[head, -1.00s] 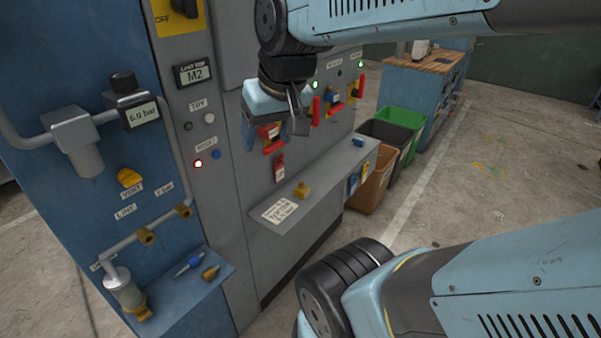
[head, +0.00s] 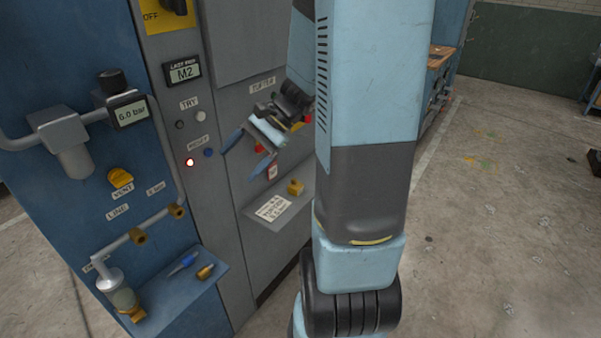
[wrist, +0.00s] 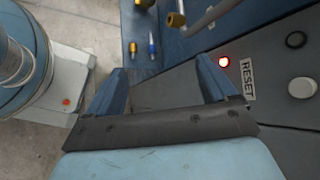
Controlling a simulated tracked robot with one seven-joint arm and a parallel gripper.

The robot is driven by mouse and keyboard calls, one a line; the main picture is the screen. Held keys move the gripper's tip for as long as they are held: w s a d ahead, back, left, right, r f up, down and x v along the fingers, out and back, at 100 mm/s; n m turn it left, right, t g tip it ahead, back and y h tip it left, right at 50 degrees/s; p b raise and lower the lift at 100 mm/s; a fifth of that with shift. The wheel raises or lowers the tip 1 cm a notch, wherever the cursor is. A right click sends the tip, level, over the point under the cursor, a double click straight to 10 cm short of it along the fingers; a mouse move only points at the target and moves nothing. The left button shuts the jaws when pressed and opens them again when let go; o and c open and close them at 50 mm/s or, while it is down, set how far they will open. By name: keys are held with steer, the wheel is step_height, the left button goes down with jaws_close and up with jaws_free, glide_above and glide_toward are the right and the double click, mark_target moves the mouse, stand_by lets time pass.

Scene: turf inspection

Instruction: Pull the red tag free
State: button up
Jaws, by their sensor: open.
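My gripper (head: 246,153) is up and left of the tag, in front of the panel. Its two blue fingers are spread and nothing is between them. In the wrist view my gripper (wrist: 165,85) is also open and empty, facing the panel near the RESET label (wrist: 247,78). The tag does not show in the wrist view. What the tag hangs from is partly hidden behind my gripper.
The shelf (head: 250,222) holds a yellow-brown block (head: 295,187) and a printed card (head: 272,208). A lower blue shelf (head: 205,283) holds a blue-handled tool (head: 183,263) and a brass piece. Pipes and a gauge stand out at the left. My arm hides the panel's right part.

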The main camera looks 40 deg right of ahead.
steer(key=w+d+f+m+t+y, duration=0.3)
steer(key=w+d+f+m, duration=0.2)
steer(key=m+t+h, duration=0.7)
steer(key=m+t, duration=0.6)
steer(key=m, duration=0.3)
glide_toward(272, 166)
steer(key=s+d+r, duration=0.2)
steer(key=s+r, duration=0.1)
steer(key=s, duration=0.2)
steer(key=x, duration=1.3)
steer(key=shift+w+f, duration=0.25)
steer(key=shift+f, duration=0.1)
steer(key=c, duration=1.1)
steer(key=shift+c, duration=0.2)
steer(key=shift+r, duration=0.5)
steer(key=shift+v, duration=2)
